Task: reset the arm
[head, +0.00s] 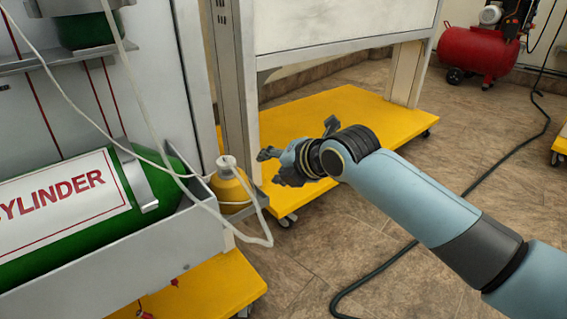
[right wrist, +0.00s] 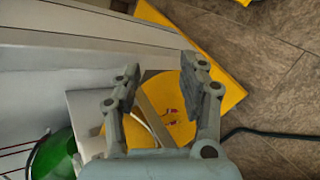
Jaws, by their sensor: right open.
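My right arm (head: 410,197) comes in from the lower right of the head view. Its gripper (head: 295,150) is open and empty, in front of the yellow wheeled base and right of the small yellow bottle. In the right wrist view the open fingers (right wrist: 157,85) stand apart with nothing between them. Beyond them a yellow platform (right wrist: 180,130) shows. My left gripper is in neither view.
A green cylinder (head: 165,180) lies in a grey tray at left, with a yellow bottle (head: 229,185) and white tube beside it. A yellow wheeled base (head: 345,112) stands behind my gripper. A red compressor (head: 478,50) stands far right. A dark hose (head: 450,205) crosses the tiled floor.

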